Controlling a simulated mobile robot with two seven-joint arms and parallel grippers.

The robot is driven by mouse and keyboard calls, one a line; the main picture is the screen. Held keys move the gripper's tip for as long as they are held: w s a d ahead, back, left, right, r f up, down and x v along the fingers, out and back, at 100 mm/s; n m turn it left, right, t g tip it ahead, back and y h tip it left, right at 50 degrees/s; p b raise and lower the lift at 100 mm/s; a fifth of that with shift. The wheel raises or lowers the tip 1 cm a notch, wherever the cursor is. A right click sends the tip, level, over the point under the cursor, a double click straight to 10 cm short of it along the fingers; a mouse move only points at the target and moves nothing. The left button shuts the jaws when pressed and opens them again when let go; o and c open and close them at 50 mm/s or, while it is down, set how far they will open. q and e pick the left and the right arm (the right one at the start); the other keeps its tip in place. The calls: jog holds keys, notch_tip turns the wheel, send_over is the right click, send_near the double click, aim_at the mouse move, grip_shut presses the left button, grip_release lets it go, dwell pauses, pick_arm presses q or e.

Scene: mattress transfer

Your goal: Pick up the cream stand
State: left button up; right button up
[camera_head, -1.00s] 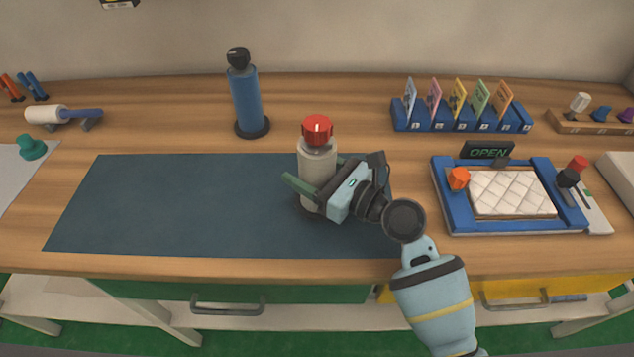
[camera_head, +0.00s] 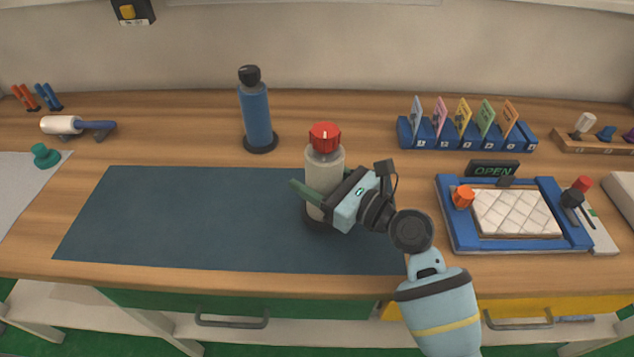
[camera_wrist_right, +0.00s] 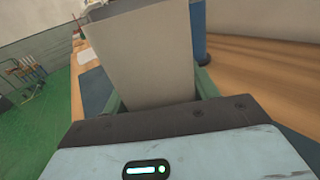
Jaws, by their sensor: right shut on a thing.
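The cream stand (camera_head: 324,170) is an upright cream cylinder with a red knob on top and a dark base. It is over the right part of the dark blue mat (camera_head: 180,220). My right gripper (camera_head: 322,187) comes from the right and is shut on its body, with a green finger on either side. The gripper body hides part of the lower right of the stand. In the right wrist view the cream body (camera_wrist_right: 150,55) fills the space between the fingers. Whether the base touches the mat is hard to tell. My left gripper is not in view.
A blue stand (camera_head: 256,115) with a black knob stands behind the mat. To the right are a blue tray (camera_head: 447,215) with a white quilted pad (camera_head: 515,212) and a blue card rack (camera_head: 465,140). A white roller (camera_head: 62,125) lies far left. The mat's left part is clear.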

aim_at(316, 164)
notch_tip(316, 164, up, 2)
jog(key=shift+r, duration=0.1)
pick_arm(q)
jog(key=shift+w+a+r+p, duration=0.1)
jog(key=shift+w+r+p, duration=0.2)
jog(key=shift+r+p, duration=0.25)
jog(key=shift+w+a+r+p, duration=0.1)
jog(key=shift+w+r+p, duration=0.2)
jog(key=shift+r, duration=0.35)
pick_arm(e)
jog(key=s+r, duration=0.1)
jog(key=s, duration=1.5)
jog(key=shift+d, duration=0.2)
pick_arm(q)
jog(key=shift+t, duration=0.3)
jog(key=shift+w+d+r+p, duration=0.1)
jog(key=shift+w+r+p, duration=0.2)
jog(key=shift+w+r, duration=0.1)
pick_arm(e)
jog(key=shift+w+a, duration=0.15)
jog(key=shift+w, duration=3.9)
jog(key=shift+w+a, duration=0.1)
jog(key=shift+w, duration=3.9)
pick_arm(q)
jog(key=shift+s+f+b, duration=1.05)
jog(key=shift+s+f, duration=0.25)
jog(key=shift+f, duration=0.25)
pick_arm(e)
jog(key=shift+f, duration=2.4)
